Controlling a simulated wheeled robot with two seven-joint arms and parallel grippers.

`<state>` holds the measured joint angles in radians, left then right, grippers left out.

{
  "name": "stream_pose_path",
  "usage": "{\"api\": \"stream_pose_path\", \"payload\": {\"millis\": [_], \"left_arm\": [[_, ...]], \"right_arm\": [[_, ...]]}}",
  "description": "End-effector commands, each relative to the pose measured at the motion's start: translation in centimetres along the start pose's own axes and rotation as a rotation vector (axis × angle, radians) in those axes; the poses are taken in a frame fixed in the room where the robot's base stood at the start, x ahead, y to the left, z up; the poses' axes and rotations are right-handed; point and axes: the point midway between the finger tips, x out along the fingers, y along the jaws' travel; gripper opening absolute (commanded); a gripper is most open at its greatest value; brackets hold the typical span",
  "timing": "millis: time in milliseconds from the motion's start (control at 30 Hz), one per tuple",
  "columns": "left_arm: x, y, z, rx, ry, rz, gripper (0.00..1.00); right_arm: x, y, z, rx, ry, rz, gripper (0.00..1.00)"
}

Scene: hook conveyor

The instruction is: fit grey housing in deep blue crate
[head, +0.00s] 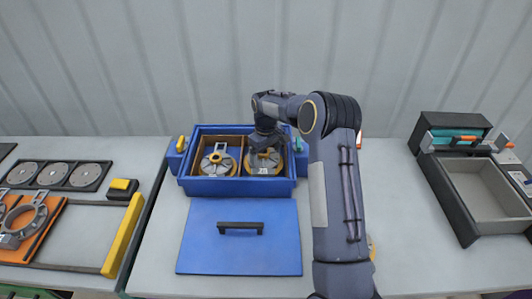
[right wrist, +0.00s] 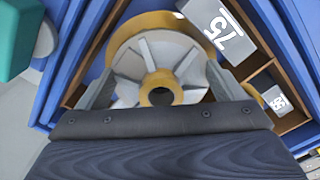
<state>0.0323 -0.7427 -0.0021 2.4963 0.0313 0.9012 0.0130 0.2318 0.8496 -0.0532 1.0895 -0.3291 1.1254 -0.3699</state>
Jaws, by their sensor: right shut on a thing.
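The deep blue crate (head: 237,188) stands open at the back middle of the table, with wooden dividers inside. A grey housing with a yellow rim (head: 216,163) sits in its left compartment. My right gripper (head: 266,146) points down into the right compartment and is shut on another grey housing (head: 262,166). In the right wrist view this grey housing (right wrist: 133,68), with vanes and a yellow rim, is between the two fingers, inside the crate walls (right wrist: 82,62). Whether it rests on the crate floor cannot be told. My left gripper is not in view.
A blue lid (head: 240,255) with a black handle lies in front of the crate. A grey block marked 75 (right wrist: 216,28) is beside the held housing. An orange tray (head: 40,235) and several discs are at left; an open grey bin (head: 485,190) is at right.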

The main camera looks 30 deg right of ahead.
Motion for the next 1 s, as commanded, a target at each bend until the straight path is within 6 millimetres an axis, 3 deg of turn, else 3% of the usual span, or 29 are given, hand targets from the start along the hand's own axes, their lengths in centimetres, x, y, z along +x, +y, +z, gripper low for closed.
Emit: {"api": "stream_pose_path", "payload": {"millis": [33,1000], "left_arm": [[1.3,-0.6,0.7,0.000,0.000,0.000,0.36],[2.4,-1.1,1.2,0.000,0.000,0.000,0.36]], "right_arm": [[1.6,0.0,0.0,0.000,0.002,0.001,0.52],[3.4,0.0,0.0,0.000,0.001,0.000,0.52]]}}
